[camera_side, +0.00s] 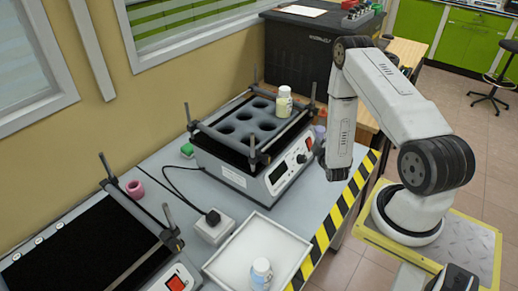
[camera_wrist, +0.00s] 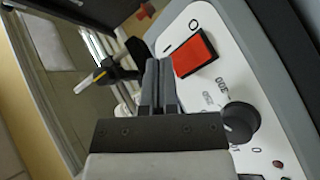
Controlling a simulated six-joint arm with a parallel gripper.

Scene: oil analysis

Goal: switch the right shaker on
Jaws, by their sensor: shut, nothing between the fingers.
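The right shaker (camera_side: 236,179) stands on the grey bench, with a dark tray of round holes on top. Its white front panel has a red rocker switch (camera_side: 309,143) and a black knob (camera_side: 300,158). In the wrist view the red switch (camera_wrist: 194,55) lies just right of my fingertips, and the black knob (camera_wrist: 240,121) is lower right. My gripper (camera_wrist: 160,68) is shut and empty, close to the panel and beside the switch; contact cannot be told. Whether the switch is pressed is not clear.
A small bottle (camera_side: 284,101) stands on the right shaker. Another bottle (camera_side: 261,273) is in the white tray (camera_side: 236,245) in front. The left shaker (camera_side: 120,246) has its own red switch (camera_side: 175,283). A power block (camera_side: 213,230) with a cable sits between them.

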